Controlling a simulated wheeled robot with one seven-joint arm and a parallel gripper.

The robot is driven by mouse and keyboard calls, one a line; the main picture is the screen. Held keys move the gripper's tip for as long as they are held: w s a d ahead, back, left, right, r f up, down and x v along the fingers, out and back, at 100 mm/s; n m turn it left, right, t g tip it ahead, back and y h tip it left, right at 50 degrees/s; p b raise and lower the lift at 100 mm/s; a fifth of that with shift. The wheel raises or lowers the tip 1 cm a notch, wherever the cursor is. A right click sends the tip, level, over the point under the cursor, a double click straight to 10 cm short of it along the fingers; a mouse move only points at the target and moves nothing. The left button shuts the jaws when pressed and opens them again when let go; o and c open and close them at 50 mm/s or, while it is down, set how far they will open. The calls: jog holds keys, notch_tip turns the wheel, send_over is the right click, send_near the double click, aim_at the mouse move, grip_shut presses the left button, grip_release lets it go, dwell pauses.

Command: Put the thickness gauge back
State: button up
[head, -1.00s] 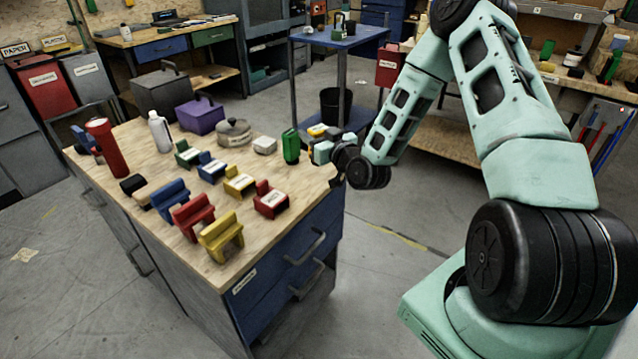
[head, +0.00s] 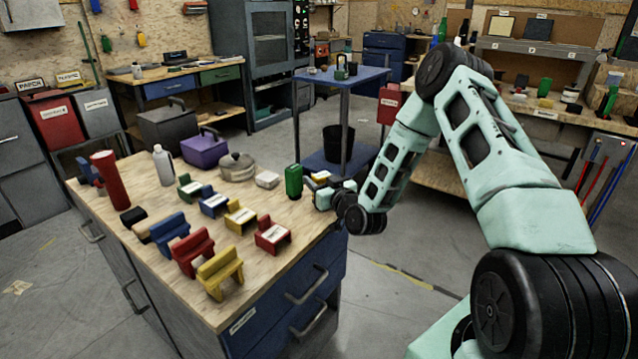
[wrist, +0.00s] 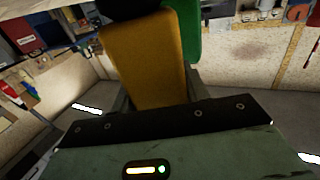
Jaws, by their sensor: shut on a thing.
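My gripper (head: 326,197) is at the right edge of the wooden-topped workbench, beside a green bottle-like thing (head: 293,181). In the wrist view it is shut on a yellow block-shaped thing (wrist: 147,60) with a dark part at its top. A little yellow (head: 320,176) shows at the gripper in the head view. The yellow thing may be the thickness gauge; I cannot read any marking on it. Its far end and the finger contacts are hidden. A green thing (wrist: 193,30) shows just behind it in the wrist view.
The workbench top (head: 200,235) holds several coloured, labelled stands, a red cylinder (head: 109,179), a pale bottle (head: 163,165), a purple box (head: 205,149) and a lidded pot (head: 237,167). A blue table (head: 343,76) stands behind. Floor right of the bench is open.

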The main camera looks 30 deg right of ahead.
jog(key=shift+f, duration=0.25)
jog(key=shift+f, duration=0.15)
jog(key=o, duration=1.1)
jog(key=shift+c, duration=0.2)
